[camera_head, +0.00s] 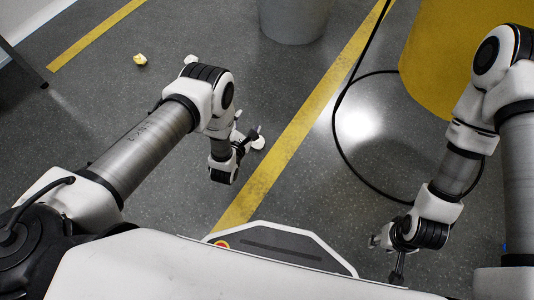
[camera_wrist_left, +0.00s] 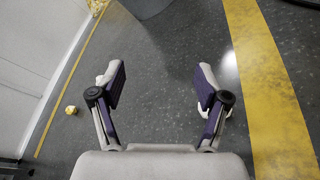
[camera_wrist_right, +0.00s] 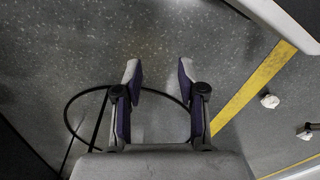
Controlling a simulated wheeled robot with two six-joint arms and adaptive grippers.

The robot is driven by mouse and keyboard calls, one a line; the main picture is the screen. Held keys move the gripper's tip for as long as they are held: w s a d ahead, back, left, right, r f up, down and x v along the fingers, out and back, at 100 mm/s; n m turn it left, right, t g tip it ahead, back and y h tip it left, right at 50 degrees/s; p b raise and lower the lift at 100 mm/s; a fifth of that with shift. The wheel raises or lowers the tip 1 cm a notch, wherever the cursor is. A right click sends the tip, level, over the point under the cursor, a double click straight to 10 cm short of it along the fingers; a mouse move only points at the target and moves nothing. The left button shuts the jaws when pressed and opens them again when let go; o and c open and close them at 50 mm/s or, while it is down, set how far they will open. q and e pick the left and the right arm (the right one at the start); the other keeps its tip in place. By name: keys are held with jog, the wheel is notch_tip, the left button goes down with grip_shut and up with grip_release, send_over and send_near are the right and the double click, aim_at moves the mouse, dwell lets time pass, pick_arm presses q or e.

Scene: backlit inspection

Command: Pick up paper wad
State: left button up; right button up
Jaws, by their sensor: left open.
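A small pale-yellow crumpled wad (camera_head: 140,59) lies on the grey floor at the upper left, apart from my left arm. It also shows in the left wrist view (camera_wrist_left: 70,110), left of the fingers. A white lump (camera_head: 258,142) sits on the floor beside my left gripper (camera_head: 247,138); part of it is hidden. Another white lump (camera_head: 190,60) shows just beyond my left arm. My left gripper is open, with nothing between its fingers in the left wrist view (camera_wrist_left: 160,84). My right gripper (camera_wrist_right: 158,72) is open and empty above the floor.
A grey bin (camera_head: 292,20) stands at the top centre. A large yellow cylinder (camera_head: 440,50) stands at the upper right. A black cable (camera_head: 335,130) loops over the floor near my right arm. Yellow lines (camera_head: 290,135) mark the floor. Floor around the yellow wad is clear.

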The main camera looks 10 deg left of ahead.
pick_arm(q)
jog(key=g+b, duration=0.1)
jog(key=b, duration=0.7)
send_near(257, 145)
jog(key=w, duration=0.1)
jog(key=w+f, duration=0.1)
jog(key=shift+w+f, duration=0.35)
jog(key=b+x, duration=0.5)
jog(key=x, duration=0.2)
jog(key=shift+d, duration=0.15)
jog(key=shift+w+r, duration=0.1)
jog(key=shift+w, duration=0.2)
jog(key=shift+r, duration=0.15)
jog(key=c, duration=0.4)
pick_arm(e)
notch_tip(257, 145, down, 17)
jog(key=w, duration=0.1)
jog(key=shift+w+d, duration=0.25)
jog(key=shift+w, duration=0.05)
